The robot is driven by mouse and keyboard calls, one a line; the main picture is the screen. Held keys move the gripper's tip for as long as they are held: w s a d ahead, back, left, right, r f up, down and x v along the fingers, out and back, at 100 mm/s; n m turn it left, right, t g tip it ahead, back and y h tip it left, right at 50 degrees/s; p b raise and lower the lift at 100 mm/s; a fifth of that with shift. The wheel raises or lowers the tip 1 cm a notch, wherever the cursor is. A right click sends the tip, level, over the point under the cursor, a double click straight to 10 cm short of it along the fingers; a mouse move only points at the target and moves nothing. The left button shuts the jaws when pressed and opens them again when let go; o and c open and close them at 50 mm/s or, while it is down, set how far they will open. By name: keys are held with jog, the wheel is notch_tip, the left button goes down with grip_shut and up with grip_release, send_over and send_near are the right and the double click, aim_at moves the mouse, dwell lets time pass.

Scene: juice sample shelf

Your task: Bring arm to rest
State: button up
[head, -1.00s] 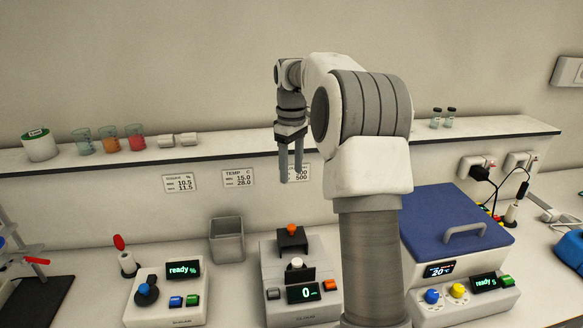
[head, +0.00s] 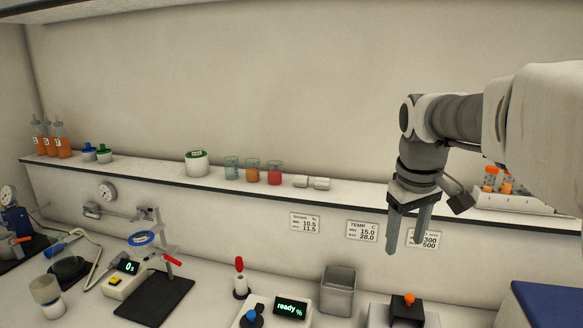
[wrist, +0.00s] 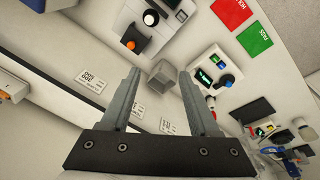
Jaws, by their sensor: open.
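My gripper (head: 407,246) hangs at the right of the head view, fingers pointing down, in front of the wall below the shelf. Its two grey fingers are apart with nothing between them. In the wrist view, my gripper (wrist: 160,80) also shows open and empty, with the grey bin seen beyond the fingers. My arm reaches in from the right edge of the head view and hides part of the wall and shelf.
The shelf (head: 350,194) holds beakers, a white tub (head: 197,163), bottles and a rack (head: 525,203) of orange-capped tubes. Below stand a grey bin (head: 338,292), a device reading "ready %" (head: 289,309) and a black-based stand (head: 155,300). Red and green pads (wrist: 245,25) show in the wrist view.

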jog(key=s+a+f+m+t, duration=0.1)
jog(key=s+a+f, duration=0.1)
jog(key=s, duration=0.7)
jog(key=s+a+f+m+t, duration=0.2)
jog(key=s+a+f, duration=0.1)
jog(key=s, duration=0.7)
jog(key=shift+a+m+y, duration=0.3)
jog(key=shift+a+y, duration=0.1)
jog(key=shift+a, duration=0.35)
jog(key=shift+d, duration=0.1)
